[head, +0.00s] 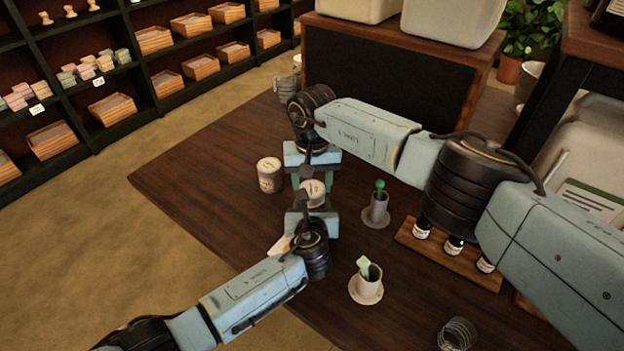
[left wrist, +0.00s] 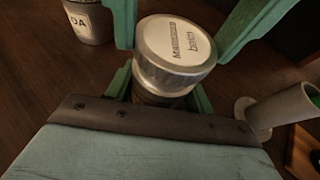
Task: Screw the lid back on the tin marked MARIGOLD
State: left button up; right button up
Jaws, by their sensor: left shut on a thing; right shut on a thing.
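A small round tin (left wrist: 162,98) stands upright between my two grippers, with a silver lid (left wrist: 176,45) on top. The white lid face has print that seems to read Marigold balm. In the head view the lid (head: 312,190) shows between the arms. My left gripper (head: 311,209) is shut on the tin body from the near side; its teal fingers show low in the left wrist view. My right gripper (head: 314,172) comes from the far side, shut with its fingers around the lid. The lid seems seated, but how tightly cannot be told.
Another tin (head: 269,178) stands to the left. To the right are a cup with a green-knobbed tool (head: 376,211), a cup with a pale green item (head: 366,288), a wooden rack (head: 462,265) of small bottles and a wire coil (head: 457,334). The table's left part is clear.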

jog(key=shift+f, duration=0.5)
dwell(0.4)
jog(key=m, duration=0.3)
jog(key=shift+a+m, duration=0.1)
jog(key=shift+m, duration=0.3)
jog(key=m, duration=0.3)
jog(key=shift+m, duration=0.4)
jog(key=m, duration=0.6)
jog(key=o, duration=0.9)
jog(key=shift+f, duration=0.1)
